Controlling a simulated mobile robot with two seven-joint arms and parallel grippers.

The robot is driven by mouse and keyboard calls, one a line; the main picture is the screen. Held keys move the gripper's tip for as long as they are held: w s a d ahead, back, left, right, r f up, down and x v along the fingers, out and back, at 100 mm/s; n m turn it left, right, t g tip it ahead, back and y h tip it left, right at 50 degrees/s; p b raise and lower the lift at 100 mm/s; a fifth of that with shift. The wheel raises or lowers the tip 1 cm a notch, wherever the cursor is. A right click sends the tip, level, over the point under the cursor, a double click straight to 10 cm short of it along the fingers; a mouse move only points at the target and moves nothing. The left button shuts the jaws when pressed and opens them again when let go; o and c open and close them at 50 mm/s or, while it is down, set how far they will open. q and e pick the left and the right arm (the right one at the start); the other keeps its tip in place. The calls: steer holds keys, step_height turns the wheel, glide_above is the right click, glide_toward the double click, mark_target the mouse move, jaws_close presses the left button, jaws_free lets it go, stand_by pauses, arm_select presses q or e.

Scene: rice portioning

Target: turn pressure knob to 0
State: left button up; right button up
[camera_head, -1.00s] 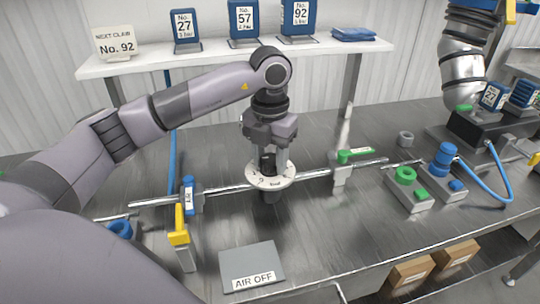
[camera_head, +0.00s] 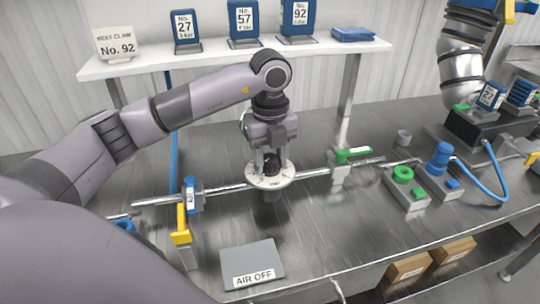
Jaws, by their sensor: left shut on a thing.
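The pressure knob is a small black knob (camera_head: 271,165) at the centre of a round white dial (camera_head: 270,179) on a horizontal metal pipe. The dial's marks are too small to read. My left gripper (camera_head: 271,162) reaches down from above and is shut on the black knob, with a finger on each side. The fingers hide part of the knob. My right gripper does not show.
A green-handled valve (camera_head: 353,154) sits on the pipe to the right, and a yellow lever (camera_head: 181,225) stands to the left. An AIR OFF plate (camera_head: 252,262) lies in front. Blue numbered tags (camera_head: 243,20) stand on the white shelf (camera_head: 220,56) behind.

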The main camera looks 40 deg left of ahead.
mark_target(270, 158)
arm_select(q)
steer(key=shift+n, duration=0.6)
steer(key=o, duration=1)
steer(key=shift+o, duration=0.2)
steer(key=shift+r, duration=0.1)
steer(key=shift+r, duration=3.55)
